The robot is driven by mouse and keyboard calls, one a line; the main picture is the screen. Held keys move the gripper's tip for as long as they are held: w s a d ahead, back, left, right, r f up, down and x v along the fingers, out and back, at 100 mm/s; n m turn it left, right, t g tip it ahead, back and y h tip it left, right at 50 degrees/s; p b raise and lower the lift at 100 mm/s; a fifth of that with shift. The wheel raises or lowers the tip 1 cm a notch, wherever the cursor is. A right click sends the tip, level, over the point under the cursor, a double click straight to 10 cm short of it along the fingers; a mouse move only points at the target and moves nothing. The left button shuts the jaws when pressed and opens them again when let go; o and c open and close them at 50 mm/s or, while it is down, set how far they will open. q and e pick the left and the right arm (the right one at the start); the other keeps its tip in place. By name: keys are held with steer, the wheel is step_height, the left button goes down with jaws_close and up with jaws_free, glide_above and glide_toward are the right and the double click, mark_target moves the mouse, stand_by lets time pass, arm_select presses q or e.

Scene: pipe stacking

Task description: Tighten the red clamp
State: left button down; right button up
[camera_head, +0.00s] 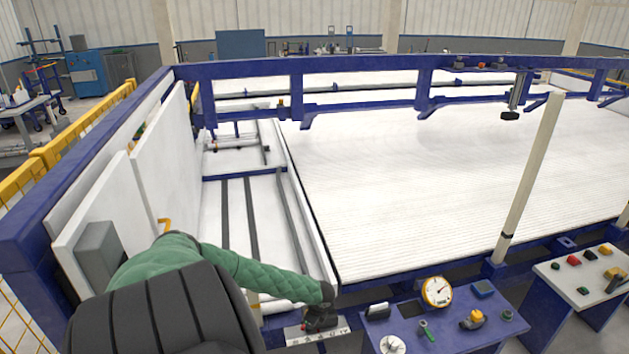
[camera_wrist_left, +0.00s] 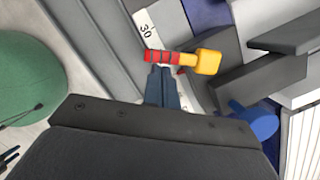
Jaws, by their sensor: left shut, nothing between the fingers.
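The red clamp (camera_wrist_left: 160,56) shows in the left wrist view as a red ribbed cylinder with a yellow knob (camera_wrist_left: 207,62) at its right end. My left gripper (camera_wrist_left: 162,72) is shut and empty, its tips right at the lower edge of the red part. I cannot tell whether they touch it. In the head view my green-sleeved left arm reaches to the front rail, where its dark gripper (camera_head: 322,312) is over the clamp area and mostly hides it. My right gripper is in neither view.
A white scale marked 30 (camera_wrist_left: 146,28) lies beside the clamp. A blue round knob (camera_wrist_left: 255,120) and grey blocks are at right in the wrist view. In the head view, a panel with a gauge (camera_head: 437,291) is right of my gripper; a large white roller bed (camera_head: 420,180) is behind.

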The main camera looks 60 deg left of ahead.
arm_select(q)
steer(key=s+a+m, duration=0.1)
steer(key=m, duration=0.2)
steer(key=shift+s+a+f+m+t, duration=0.15)
steer(key=shift+s+a+m+t, duration=0.25)
steer(key=a+m, duration=0.1)
steer(key=m, duration=0.1)
steer(key=s+a+m+t+b, duration=0.1)
steer(key=a+m, duration=0.1)
steer(key=m, duration=0.1)
steer(key=shift+s, duration=0.15)
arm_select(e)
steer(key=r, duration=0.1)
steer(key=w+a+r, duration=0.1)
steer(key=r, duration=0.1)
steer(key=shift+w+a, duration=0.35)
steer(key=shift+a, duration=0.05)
